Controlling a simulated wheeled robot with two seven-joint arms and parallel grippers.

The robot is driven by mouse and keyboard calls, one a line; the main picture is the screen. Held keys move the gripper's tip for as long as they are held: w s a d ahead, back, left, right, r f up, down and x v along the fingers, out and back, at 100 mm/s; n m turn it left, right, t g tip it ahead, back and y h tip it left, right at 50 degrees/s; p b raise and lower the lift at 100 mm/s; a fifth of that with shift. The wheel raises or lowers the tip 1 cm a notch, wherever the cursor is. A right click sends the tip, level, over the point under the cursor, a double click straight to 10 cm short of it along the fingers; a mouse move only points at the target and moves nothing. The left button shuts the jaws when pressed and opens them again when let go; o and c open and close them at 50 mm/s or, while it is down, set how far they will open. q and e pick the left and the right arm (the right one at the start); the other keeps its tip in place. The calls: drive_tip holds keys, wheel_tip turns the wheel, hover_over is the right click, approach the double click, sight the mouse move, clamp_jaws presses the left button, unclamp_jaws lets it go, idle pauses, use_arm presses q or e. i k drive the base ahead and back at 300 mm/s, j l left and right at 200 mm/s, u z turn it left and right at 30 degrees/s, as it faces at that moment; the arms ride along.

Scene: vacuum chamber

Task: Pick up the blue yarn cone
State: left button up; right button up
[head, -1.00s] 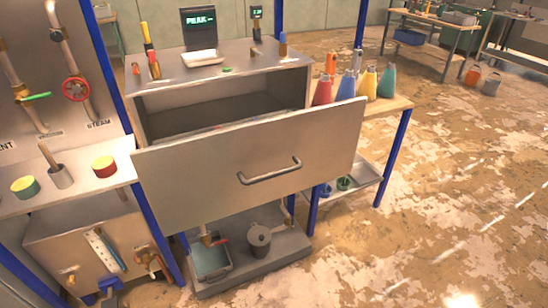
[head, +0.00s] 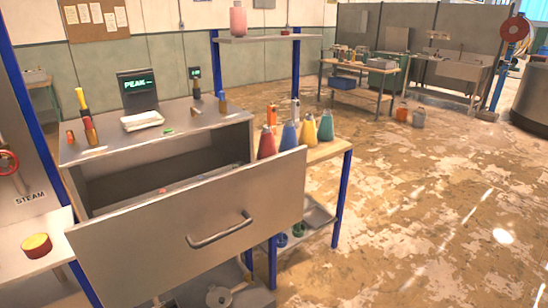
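The blue yarn cone (head: 289,137) stands upright on the wooden side table (head: 330,148), in a row between a red cone (head: 267,142) and a yellow cone (head: 308,130). A teal cone (head: 326,126) stands at the right end of the row. The lower left of the blue cone is close to the edge of the open front panel in this view. Neither of my grippers is in view.
A steel cabinet's large front panel (head: 150,235) with a handle (head: 220,230) stands open before the table's left part. Blue posts (head: 340,200) carry the table above a lower shelf. Open, worn floor (head: 430,220) lies to the right.

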sight(289, 142)
drive_tip(key=i+l+z, duration=0.1)
drive_tip(key=l, duration=0.3)
drive_tip(key=i+l, duration=0.1)
drive_tip(key=l, duration=0.25)
drive_tip(key=i+l+z, duration=0.15)
drive_tip(key=l, duration=0.2)
drive_tip(key=i+l, duration=0.15)
drive_tip(key=l, duration=0.2)
drive_tip(key=i+l+z, duration=0.15)
drive_tip(key=l, duration=0.25)
